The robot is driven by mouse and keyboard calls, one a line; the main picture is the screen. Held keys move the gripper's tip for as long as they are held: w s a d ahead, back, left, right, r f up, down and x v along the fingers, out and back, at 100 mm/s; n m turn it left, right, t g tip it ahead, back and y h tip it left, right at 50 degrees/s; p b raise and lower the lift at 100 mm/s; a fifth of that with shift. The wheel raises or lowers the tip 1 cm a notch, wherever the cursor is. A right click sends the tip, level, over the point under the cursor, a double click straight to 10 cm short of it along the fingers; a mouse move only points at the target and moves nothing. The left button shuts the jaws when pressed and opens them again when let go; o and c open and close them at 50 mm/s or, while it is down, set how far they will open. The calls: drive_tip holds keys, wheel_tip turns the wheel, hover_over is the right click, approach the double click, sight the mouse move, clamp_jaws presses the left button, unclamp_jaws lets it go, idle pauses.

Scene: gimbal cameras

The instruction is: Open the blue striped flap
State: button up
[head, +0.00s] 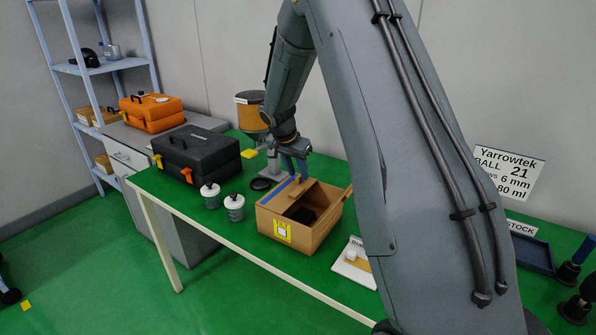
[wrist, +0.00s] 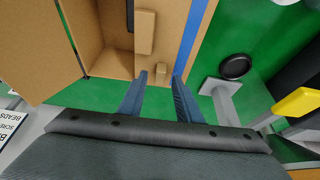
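The blue striped flap (head: 279,190) is on the left side of an open-topped cardboard box (head: 312,238) on the green table. It lies roughly flat over part of the opening, with the stripe along its outer left edge. In the wrist view the blue stripe (wrist: 191,45) runs up the picture, right of a raised cardboard tab (wrist: 144,32). My gripper (head: 295,170) is at the flap's far end.
Two white-lidded jars (head: 235,206) stand left of the box. A black disc (head: 261,184) and a grey stand (wrist: 222,98) are close to the gripper. A black toolbox (head: 197,152) is further left. A white card (head: 352,266) lies at the box's right front.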

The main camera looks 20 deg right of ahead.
drive_tip(key=shift+w+d+f, duration=0.1)
drive_tip(key=shift+d+f, duration=0.05)
drive_tip(key=shift+f, duration=0.35)
clamp_jaws()
